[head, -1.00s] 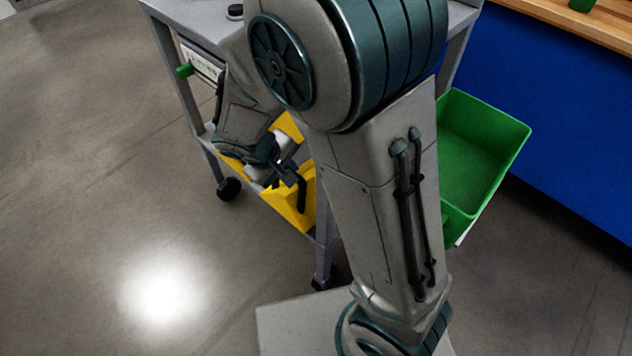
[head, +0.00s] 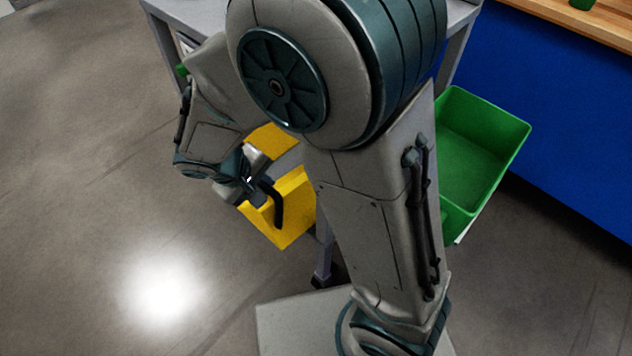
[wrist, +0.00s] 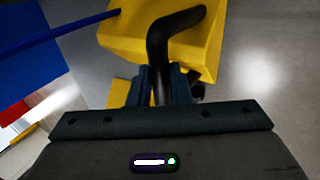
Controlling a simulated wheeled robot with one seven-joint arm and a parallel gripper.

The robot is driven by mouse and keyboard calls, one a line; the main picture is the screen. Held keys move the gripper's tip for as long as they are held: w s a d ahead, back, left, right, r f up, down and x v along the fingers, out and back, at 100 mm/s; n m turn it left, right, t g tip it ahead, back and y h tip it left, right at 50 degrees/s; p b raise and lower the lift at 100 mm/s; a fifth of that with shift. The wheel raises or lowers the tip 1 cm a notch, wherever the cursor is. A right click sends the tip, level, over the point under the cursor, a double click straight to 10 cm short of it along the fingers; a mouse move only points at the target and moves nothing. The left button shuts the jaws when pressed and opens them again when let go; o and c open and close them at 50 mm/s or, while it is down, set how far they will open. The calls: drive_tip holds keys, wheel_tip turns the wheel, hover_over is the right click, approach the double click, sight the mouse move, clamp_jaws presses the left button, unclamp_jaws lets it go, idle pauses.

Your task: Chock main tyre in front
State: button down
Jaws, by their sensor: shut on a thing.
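A yellow chock (head: 292,222) with a bent black handle (head: 277,207) hangs from my gripper (head: 258,192), outside the near side of the grey cart. In the wrist view my gripper (wrist: 160,84) is shut on the black handle (wrist: 158,45), and the yellow block (wrist: 122,35) is just beyond the fingers. A second yellow piece (head: 268,140) shows behind my gripper at the cart's lower shelf, partly hidden by my arm. No tyre is in view.
The grey cart (head: 460,22) stands behind my arm, its near leg (head: 323,255) close to the held chock. A green bin (head: 480,150) is at right, before a blue bench (head: 575,120) with a wooden top. The floor (head: 90,200) at left is clear.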

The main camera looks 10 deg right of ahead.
drive_tip(key=s+a+r, duration=0.1)
drive_tip(key=s+a, duration=0.5)
drive_tip(key=a, duration=0.2)
drive_tip(key=s+a+r+p, duration=0.1)
drive_tip(key=s+a, duration=0.4)
drive_tip(key=a, duration=0.4)
drive_tip(key=shift+s+a+r, duration=0.15)
drive_tip(key=shift+s+a, duration=0.05)
drive_tip(key=shift+s, duration=0.2)
